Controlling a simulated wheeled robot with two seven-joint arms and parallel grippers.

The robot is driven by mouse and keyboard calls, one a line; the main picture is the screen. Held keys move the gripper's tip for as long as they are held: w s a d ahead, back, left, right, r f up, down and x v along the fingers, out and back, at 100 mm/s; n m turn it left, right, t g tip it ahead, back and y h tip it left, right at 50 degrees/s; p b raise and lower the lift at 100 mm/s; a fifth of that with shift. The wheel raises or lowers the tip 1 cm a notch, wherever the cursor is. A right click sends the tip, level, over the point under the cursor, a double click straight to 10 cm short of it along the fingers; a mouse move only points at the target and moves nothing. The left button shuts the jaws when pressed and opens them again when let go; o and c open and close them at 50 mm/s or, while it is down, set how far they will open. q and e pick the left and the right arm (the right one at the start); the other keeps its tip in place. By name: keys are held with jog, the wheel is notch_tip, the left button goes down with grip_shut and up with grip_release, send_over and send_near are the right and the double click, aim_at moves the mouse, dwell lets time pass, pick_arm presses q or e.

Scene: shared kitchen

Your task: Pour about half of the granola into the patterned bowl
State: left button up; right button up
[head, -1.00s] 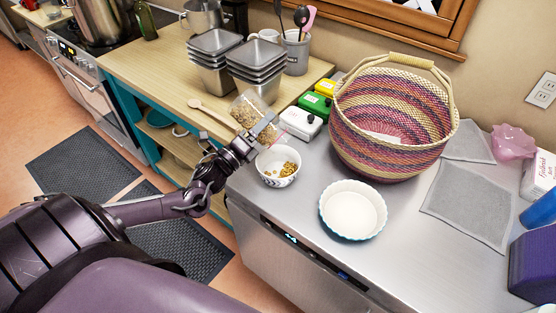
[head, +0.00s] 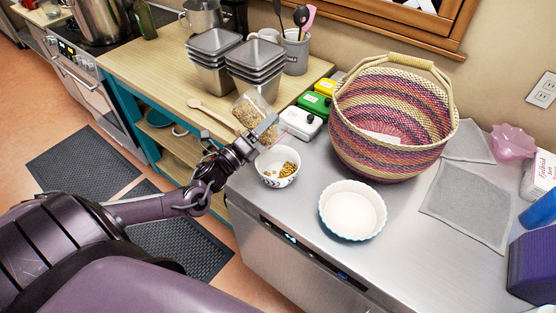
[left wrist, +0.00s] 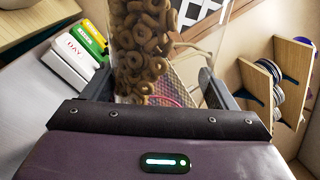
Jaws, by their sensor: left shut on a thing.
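My left gripper (head: 254,139) is shut on a clear container of granola (head: 246,110). It holds the container tilted, above and just left of the patterned bowl. The left wrist view shows ring-shaped granola pieces (left wrist: 138,45) inside the clear container, between the fingers. The patterned bowl (head: 278,181) is white with dark marks and stands on the steel counter. Some granola (head: 288,169) lies in it, mostly on its right side. My right gripper is not in view.
A white fluted dish (head: 352,209) stands right of the bowl. A large woven basket (head: 390,120) is behind it. White, green and yellow boxes (head: 301,122) stand behind the bowl. Stacked metal tins (head: 256,75) and a wooden spoon (head: 213,113) are on the wooden counter.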

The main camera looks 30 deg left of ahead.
pick_arm(q)
jog(key=shift+s+d+r, duration=0.1)
jog(key=shift+s+r, duration=0.05)
jog(key=shift+s, duration=0.05)
jog(key=shift+w, duration=0.25)
jog(key=shift+m, duration=0.3)
jog(key=shift+s+d+r, duration=0.1)
jog(key=shift+s+d, duration=0.05)
jog(key=shift+s, duration=0.1)
jog(key=shift+w, duration=0.25)
jog(key=shift+p, duration=0.3)
jog(key=shift+s+d+m, duration=0.1)
jog(key=shift+s+m, duration=0.15)
jog(key=shift+m, duration=0.05)
jog(key=shift+w+h, duration=0.25)
jog(key=shift+h, duration=0.05)
